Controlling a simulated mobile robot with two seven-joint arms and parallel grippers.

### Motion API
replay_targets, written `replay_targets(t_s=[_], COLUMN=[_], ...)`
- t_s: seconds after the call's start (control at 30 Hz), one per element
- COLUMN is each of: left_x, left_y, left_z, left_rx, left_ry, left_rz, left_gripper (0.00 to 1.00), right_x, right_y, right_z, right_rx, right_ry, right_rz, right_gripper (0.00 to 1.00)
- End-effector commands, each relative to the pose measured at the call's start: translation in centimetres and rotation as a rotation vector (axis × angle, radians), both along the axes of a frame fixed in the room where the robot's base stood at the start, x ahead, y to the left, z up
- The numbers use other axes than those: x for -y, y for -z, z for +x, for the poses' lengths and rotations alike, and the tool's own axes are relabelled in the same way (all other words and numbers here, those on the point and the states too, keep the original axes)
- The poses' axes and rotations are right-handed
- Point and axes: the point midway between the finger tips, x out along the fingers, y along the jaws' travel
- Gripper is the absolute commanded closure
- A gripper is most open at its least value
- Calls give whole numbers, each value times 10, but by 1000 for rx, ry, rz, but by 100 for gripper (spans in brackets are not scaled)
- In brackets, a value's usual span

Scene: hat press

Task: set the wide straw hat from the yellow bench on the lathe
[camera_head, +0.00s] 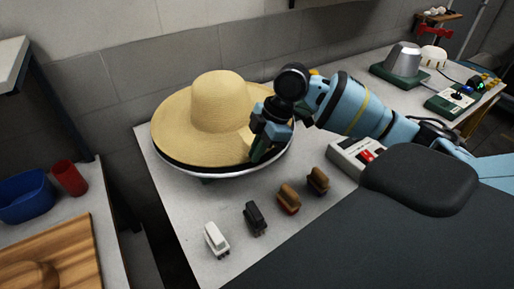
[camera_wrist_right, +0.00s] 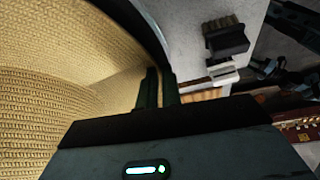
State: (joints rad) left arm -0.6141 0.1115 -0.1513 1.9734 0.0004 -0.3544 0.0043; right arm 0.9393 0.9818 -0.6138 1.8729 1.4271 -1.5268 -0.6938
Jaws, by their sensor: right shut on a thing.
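The wide straw hat (camera_head: 200,120) is over a round base with a white rim (camera_head: 222,175) on the grey table, likely the lathe. A dark band shows between the brim and the rim; I cannot tell if the hat rests fully on it. The crown points up and the brim looks about level. My right gripper (camera_head: 258,153) is shut on the hat's brim at its right front edge. In the right wrist view the straw weave (camera_wrist_right: 70,70) fills the left side, beside the closed fingers (camera_wrist_right: 158,90). My left gripper is not in view.
Several small brushes or blocks stand along the table's front, including a white one (camera_head: 216,239) and a black one (camera_head: 255,218). A box with red buttons (camera_head: 357,155) is at right. A blue bowl (camera_head: 26,196) and red cup (camera_head: 70,178) sit on the left table.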

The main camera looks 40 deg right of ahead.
Motion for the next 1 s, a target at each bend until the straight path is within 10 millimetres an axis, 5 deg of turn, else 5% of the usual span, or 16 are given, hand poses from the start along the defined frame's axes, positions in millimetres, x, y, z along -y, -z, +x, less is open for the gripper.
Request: replay_targets(t_s=[0.13, 0.33, 0.67, 1.0], left_x=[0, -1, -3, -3], left_y=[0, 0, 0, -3], left_z=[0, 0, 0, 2], left_rx=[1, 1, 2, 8], left_ry=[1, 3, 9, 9], left_rz=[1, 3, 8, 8], left_gripper=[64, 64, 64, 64], right_x=[0, 0, 1, 20], right_y=[-1, -1, -3, -49], right_z=[0, 0, 0, -6], right_rx=[1, 1, 0, 3], right_ry=[-1, 0, 1, 2], right_rz=[0, 0, -1, -2], right_gripper=[100, 68, 68, 68])
